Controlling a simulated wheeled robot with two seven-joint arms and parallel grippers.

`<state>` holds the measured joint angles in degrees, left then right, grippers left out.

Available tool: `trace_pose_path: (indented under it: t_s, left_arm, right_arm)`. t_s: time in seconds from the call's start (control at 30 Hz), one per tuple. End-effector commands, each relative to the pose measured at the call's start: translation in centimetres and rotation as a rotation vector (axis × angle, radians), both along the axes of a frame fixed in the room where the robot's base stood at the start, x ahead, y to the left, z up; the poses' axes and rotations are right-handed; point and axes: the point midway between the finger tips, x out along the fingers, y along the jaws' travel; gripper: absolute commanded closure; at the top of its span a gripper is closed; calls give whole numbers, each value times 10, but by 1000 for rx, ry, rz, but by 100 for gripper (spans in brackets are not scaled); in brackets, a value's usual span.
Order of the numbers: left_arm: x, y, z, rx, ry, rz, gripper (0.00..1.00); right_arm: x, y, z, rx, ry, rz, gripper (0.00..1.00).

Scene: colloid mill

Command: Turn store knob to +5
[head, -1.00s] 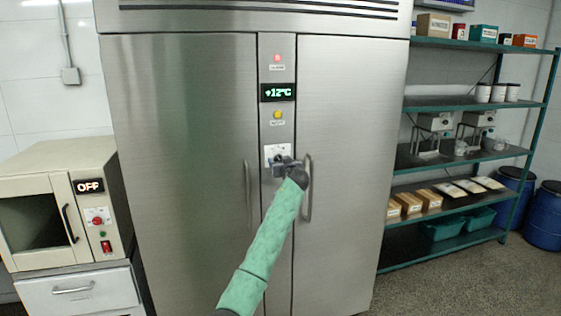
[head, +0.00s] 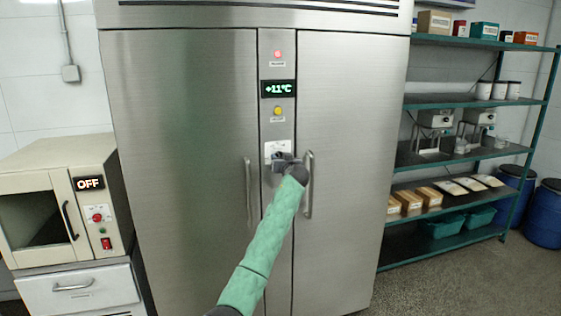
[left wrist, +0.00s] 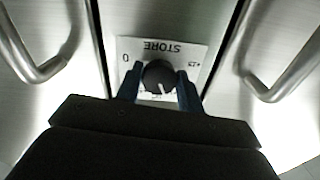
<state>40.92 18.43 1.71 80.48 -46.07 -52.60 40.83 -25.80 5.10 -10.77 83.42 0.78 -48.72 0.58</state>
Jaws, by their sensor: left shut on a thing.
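The store knob (left wrist: 158,77) is a round dark dial with a white pointer mark, on a white plate (left wrist: 190,50) labelled STORE, seen upside down in the left wrist view. The fingers of my left gripper (left wrist: 159,88) are on both sides of the knob, shut on it. In the head view my left gripper (head: 285,160) covers the knob on the cabinet's centre strip. The green display (head: 277,89) above reads +11°C. My right gripper is not in view.
The steel cabinet (head: 180,150) has two closed doors with vertical handles, the left handle (head: 248,190) and the right handle (head: 309,185), flanking the knob. An oven (head: 60,200) reading OFF stands left. A shelf rack (head: 470,104) stands right.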

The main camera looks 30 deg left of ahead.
Motion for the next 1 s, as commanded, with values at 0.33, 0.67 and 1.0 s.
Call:
trace_pose_path:
  t_s: [0.33, 0.67, 1.0]
  left_arm:
    - [0, 0, 0, 195, 228, -1, 85]
    - [-1, 1, 1, 394, 460, 0, 85]
    - [-1, 0, 1, 539, 630, -3, 85]
  right_arm:
    - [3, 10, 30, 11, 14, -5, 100]
    - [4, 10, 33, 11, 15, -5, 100]
    - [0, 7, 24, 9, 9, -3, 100]
